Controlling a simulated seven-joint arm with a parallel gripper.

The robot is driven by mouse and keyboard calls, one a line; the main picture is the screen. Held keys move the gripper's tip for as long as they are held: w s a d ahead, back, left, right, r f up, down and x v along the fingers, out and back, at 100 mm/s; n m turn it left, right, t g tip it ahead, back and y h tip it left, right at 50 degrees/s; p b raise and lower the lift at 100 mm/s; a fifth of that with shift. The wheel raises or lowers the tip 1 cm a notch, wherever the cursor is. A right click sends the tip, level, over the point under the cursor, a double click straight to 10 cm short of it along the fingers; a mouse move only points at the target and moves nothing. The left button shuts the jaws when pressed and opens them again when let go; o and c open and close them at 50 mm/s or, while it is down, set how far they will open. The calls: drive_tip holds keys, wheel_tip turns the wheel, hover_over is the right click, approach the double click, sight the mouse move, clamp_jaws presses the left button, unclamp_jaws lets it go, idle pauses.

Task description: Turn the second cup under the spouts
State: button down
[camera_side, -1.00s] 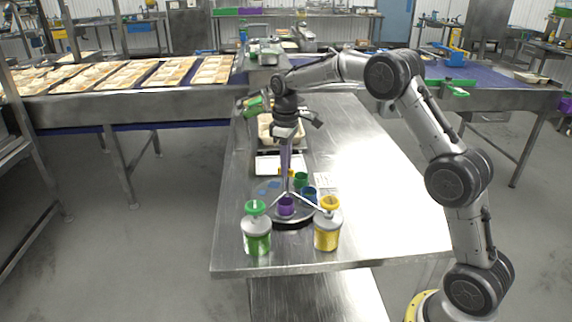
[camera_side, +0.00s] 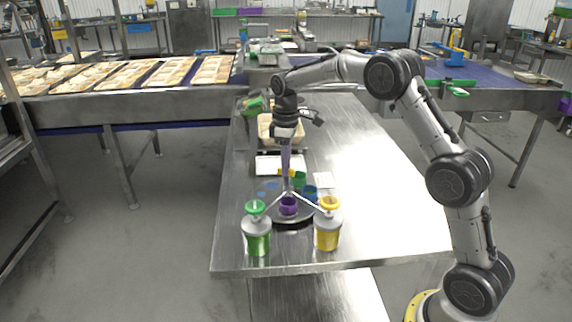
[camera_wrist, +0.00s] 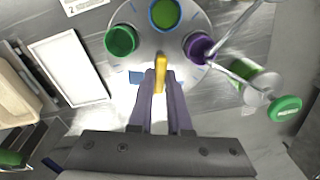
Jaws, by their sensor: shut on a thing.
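The blue cup (camera_wrist: 165,14) has green contents in the wrist view. The spouts (camera_wrist: 226,72) of a green-topped dispenser (camera_side: 257,236) and a yellow-topped dispenser (camera_side: 327,236) meet over the purple cup, which also shows in the wrist view (camera_wrist: 199,46). The peg's lower part is hard to see.
A white tray (camera_wrist: 67,68) lies beside the turntable, with a beige container (camera_side: 266,130) beyond it. A labelled card (camera_side: 323,180) lies to the right. The steel table's right side (camera_side: 375,200) is clear.

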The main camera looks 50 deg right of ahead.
drive_tip(key=c, duration=0.9)
unclamp_jaws()
drive_tip(key=shift+o, duration=0.2)
drive_tip(key=shift+r, duration=0.15)
wheel_tip(320, 180, up, 14)
